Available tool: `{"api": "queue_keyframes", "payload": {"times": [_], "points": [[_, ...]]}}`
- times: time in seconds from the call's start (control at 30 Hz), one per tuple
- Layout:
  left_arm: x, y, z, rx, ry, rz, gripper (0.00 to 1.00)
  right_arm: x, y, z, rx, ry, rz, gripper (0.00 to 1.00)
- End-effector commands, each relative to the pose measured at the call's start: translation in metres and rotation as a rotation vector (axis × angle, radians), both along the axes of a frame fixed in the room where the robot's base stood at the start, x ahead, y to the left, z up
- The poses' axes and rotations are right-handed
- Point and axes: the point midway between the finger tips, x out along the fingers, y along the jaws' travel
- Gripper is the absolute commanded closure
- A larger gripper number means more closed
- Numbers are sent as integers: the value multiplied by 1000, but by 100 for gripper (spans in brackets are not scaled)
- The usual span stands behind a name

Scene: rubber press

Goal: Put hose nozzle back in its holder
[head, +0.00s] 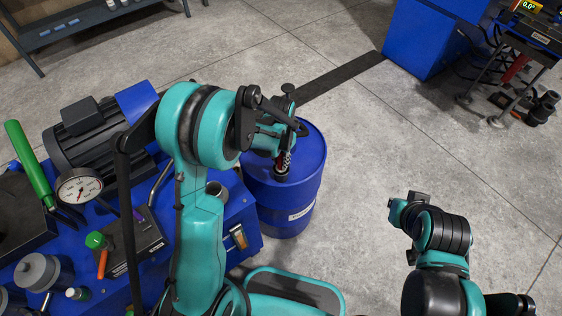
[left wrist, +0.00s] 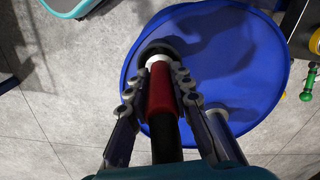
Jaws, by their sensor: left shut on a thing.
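My left gripper (head: 284,163) is over the top of the blue drum (head: 307,166), shut on the hose nozzle. The nozzle has a red middle (left wrist: 160,88) between the two fingers in the left wrist view. A pale ring and a dark round part (left wrist: 158,48) show at its far end, over the drum lid. I cannot tell whether that end touches the lid or which part is the holder. A pale cylinder (left wrist: 216,116) shows beside the right finger.
A blue machine (head: 243,208) with a motor (head: 88,135), a gauge (head: 79,187) and a green handle (head: 29,163) stands left of the drum. A blue cabinet (head: 425,38) and a stand (head: 530,35) are at the upper right. The concrete floor between is mostly clear.

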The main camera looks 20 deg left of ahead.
Motion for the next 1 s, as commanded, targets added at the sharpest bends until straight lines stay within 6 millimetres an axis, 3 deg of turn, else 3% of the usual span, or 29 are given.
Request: {"api": "queue_keyframes", "payload": {"times": [0.47, 0.5, 0.53, 0.87, 1.0], "points": [[0, 0, -8, 0, 0, 0, 100, 0, 0, -8, 0, 0, 0, 100], [0, 0, -7, 0, 0, 0, 68, 0, 0, -7, 0, 0, 0, 100], [0, 0, -7, 0, 0, 0, 60, 0, 0, -6, 0, 0, 0, 100], [0, 0, -5, 0, 0, 0, 58, 0, 0, -5, 0, 0, 0, 100], [0, 0, 6, 0, 0, 0, 58, 0, 0, 6, 0, 0, 0, 100]]}}
